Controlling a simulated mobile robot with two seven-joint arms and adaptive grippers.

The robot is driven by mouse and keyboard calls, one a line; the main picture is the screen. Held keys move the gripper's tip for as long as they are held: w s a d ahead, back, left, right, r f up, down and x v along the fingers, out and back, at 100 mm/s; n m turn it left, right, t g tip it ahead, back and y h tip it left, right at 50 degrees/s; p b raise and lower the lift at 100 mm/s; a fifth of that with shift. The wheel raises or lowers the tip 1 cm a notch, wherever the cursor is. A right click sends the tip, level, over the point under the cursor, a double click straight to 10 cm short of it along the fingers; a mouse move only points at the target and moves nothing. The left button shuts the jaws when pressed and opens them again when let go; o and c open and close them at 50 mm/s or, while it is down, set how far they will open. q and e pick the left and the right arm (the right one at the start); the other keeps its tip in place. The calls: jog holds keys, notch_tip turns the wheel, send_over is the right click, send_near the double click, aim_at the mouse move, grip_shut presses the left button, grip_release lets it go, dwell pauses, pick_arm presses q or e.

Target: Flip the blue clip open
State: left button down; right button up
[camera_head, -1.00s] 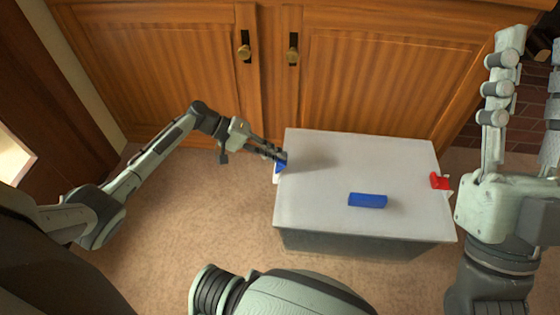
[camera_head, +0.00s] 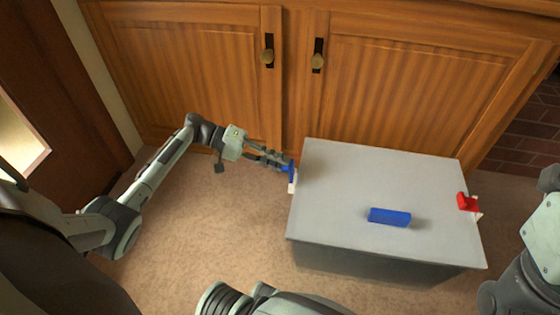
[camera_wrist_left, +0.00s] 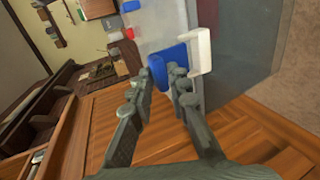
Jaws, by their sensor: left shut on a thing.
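The blue clip (camera_head: 293,171) is at the left side of a grey box, beside the lid's edge, with its white mount (camera_head: 292,187) just below it in the head view. My left gripper (camera_head: 285,164) is shut on the blue clip, coming from the left. In the left wrist view the blue clip (camera_wrist_left: 168,61) lies at the fingertips (camera_wrist_left: 160,76), beside the white mount (camera_wrist_left: 203,48). The fingers cover part of the clip, so its exact angle is hard to tell. My right gripper is out of view; only part of that arm shows at the right edge.
The box lid (camera_head: 350,185) is flat and carries a blue bar (camera_head: 389,217). A red clip (camera_head: 467,202) sits at the lid's right edge. Wooden cabinet doors (camera_head: 200,80) stand behind the box. The carpet (camera_head: 210,220) to the left is clear.

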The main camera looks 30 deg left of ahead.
pick_arm(q)
jog(key=shift+s+f, duration=0.25)
jog(key=shift+f, duration=0.7)
jog(key=c, duration=1.8)
grip_release()
jog(key=shift+o, duration=1.2)
jog(key=shift+d+f, duration=0.1)
jog(key=shift+f, duration=0.05)
jog(key=r+v, duration=0.1)
jog(key=v, duration=1.1)
jog(key=shift+w, duration=0.25)
